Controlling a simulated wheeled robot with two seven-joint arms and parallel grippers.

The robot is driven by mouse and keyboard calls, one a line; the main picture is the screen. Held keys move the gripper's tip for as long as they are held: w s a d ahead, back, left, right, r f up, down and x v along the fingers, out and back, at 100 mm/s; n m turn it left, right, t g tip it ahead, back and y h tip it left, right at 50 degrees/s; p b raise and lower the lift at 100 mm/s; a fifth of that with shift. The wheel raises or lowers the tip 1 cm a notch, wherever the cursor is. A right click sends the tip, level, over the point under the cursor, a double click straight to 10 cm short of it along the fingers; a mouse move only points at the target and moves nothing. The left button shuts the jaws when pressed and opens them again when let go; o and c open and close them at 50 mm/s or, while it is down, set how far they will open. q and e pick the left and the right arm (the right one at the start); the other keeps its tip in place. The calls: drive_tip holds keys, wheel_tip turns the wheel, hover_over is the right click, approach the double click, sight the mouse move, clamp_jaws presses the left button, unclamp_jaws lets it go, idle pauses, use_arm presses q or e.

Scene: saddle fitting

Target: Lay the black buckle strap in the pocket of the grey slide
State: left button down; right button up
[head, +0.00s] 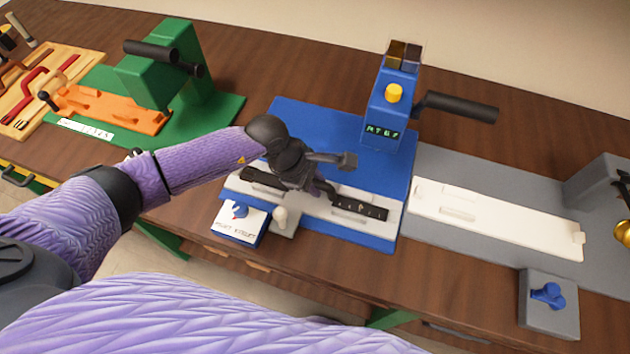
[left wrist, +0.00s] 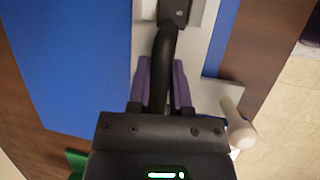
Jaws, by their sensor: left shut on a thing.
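The grey slide (head: 388,229) lies across the front of the blue station and also shows in the left wrist view (left wrist: 205,60). The black buckle strap (head: 360,208) lies along the slide, with pale marks on its right part. Its left part shows beyond my gripper, and its middle is hidden by the hand. My left gripper (head: 318,190) is over the slide's middle. In the left wrist view its purple fingers (left wrist: 163,88) are shut on the strap (left wrist: 165,50), which runs up between them. I cannot tell whether the strap rests fully in the pocket. My right gripper is not in view.
The blue press (head: 390,108) with a black lever (head: 460,106) stands behind the slide. A blue-knobbed box (head: 240,222) and a pale knob (head: 281,217) sit in front. A green station (head: 160,75) is left; a grey station with a white slide (head: 495,222) is right.

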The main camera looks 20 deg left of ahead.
use_arm(q)
drive_tip(key=shift+f, duration=0.1)
drive_tip(key=c, duration=0.5)
unclamp_jaws()
drive_tip(key=shift+c, duration=0.2)
drive_tip(key=shift+r, duration=0.25)
drive_tip(key=p+v, duration=0.2)
drive_tip(key=v, duration=1)
drive_tip(key=shift+f, duration=0.1)
